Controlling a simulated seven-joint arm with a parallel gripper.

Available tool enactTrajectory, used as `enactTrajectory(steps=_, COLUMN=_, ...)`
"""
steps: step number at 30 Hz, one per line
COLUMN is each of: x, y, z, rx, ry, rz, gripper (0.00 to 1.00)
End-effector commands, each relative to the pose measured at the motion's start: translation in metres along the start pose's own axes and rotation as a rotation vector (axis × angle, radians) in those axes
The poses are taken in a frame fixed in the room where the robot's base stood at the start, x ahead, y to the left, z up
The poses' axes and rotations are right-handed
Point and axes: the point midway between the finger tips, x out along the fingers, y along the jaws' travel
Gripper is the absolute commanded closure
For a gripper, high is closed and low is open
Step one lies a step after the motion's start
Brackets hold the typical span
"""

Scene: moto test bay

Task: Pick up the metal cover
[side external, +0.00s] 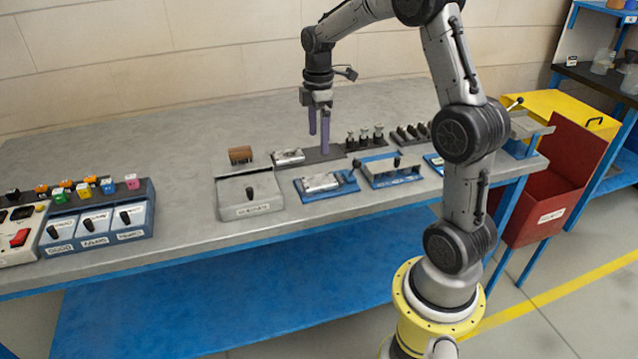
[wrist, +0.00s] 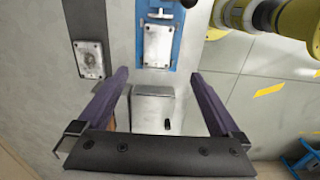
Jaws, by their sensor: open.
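Two silvery metal parts could be the metal cover; I cannot tell for sure which is meant. One, with a raised rounded middle (wrist: 90,60), lies on a dark strip; in the side view this metal part (side external: 288,157) is at the strip's left end. The other, a flatter rectangular plate (wrist: 157,45), sits on a blue fixture; in the side view this plate (side external: 322,183) is nearer the front edge. My gripper (side external: 319,142) is open with purple fingers, pointing down above the dark strip. In the wrist view my gripper (wrist: 159,75) has nothing between its fingers.
A grey box with a dark knob (side external: 249,200) and a brown block (side external: 240,155) stand to the left. Another blue fixture (side external: 390,172) and upright metal pieces (side external: 364,138) are to the right. Control boxes (side external: 95,222) fill the far left. A red bin (side external: 548,190) stands beyond the right end.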

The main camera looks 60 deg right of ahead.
Motion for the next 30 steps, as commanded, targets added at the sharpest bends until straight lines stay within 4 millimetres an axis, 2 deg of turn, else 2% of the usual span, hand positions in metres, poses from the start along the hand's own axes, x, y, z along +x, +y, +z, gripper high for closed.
enactTrajectory(steps=10, x=0.061, y=-0.001, z=0.0, rx=0.0, ry=-0.001, rz=-0.004, gripper=0.0)
enactTrajectory(steps=20, x=0.088, y=0.001, z=0.001, rx=0.001, ry=0.0, rz=-0.001, gripper=0.0)
enactTrajectory(steps=27, x=0.121, y=0.005, z=0.003, rx=0.0, ry=-0.001, rz=-0.002, gripper=0.0)
enactTrajectory(steps=30, x=0.129, y=0.005, z=0.003, rx=0.0, ry=0.0, rz=0.0, gripper=0.0)
